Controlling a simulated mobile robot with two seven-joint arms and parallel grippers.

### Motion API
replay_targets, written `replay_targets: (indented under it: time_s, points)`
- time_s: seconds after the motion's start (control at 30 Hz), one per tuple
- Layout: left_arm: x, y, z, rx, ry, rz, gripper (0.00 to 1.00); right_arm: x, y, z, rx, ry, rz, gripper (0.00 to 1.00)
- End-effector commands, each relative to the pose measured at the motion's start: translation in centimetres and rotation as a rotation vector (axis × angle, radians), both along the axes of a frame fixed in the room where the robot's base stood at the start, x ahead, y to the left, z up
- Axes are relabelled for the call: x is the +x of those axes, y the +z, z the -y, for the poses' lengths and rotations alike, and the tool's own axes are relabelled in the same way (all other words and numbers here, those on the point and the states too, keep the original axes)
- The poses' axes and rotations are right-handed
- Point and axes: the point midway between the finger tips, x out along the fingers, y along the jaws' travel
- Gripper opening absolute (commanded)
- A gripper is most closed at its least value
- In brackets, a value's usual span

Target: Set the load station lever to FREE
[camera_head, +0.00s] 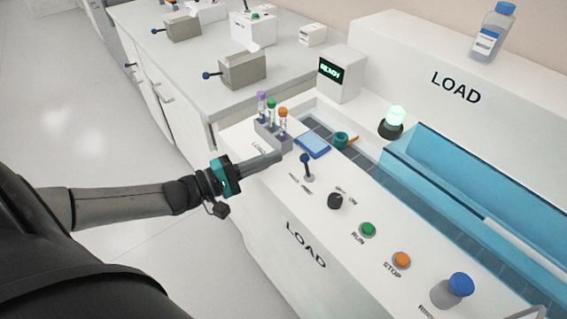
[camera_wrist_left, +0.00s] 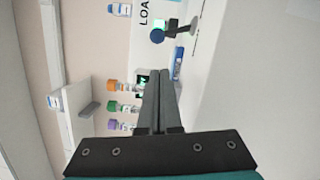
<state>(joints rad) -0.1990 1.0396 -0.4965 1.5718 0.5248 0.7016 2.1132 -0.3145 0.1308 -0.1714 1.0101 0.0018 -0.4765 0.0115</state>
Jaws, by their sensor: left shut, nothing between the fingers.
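The load station lever (camera_head: 306,166) is a short dark stick with a blue ball top on the white LOAD panel. It stands roughly upright; its small printed labels are too blurred to read. In the left wrist view the lever's blue ball (camera_wrist_left: 157,36) shows beyond my fingertips. My left gripper (camera_head: 281,156) is shut and empty, a little left of the lever and apart from it, in front of the tube rack. It also shows in the left wrist view (camera_wrist_left: 158,73) with its fingers together. My right gripper is not in view.
A grey rack (camera_head: 266,134) with purple, green and orange capped tubes stands just behind my left gripper. A blue tray (camera_head: 312,146) lies beyond. A black knob (camera_head: 336,201), green RUN button (camera_head: 367,229) and orange STOP button (camera_head: 401,260) line the panel. A screen (camera_head: 331,70) reads READY.

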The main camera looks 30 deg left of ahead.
Motion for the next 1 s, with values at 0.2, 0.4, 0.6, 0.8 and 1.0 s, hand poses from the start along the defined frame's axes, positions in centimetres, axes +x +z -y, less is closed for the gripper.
replay_targets:
  time_s: [0.2, 0.4, 0.6, 0.8, 1.0]
  points:
    - [0.5, 0.5, 2.7, -0.005, -0.002, 0.0, 0.0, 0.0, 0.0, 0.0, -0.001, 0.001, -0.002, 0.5]
    - [0.6, 0.7, 3.3, -0.001, -0.001, 0.0, 0.0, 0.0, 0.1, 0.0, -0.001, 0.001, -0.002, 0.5]
    - [0.6, 0.7, 3.2, -0.001, -0.001, 0.0, 0.0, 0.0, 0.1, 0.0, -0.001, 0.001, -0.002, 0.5]
    - [0.6, 0.7, 3.3, 0.004, -0.001, 0.001, 0.0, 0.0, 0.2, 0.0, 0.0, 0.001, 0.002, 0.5]
    - [0.5, 0.9, 3.4, 0.034, -0.001, 0.012, 0.0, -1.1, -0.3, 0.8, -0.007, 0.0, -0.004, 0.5]
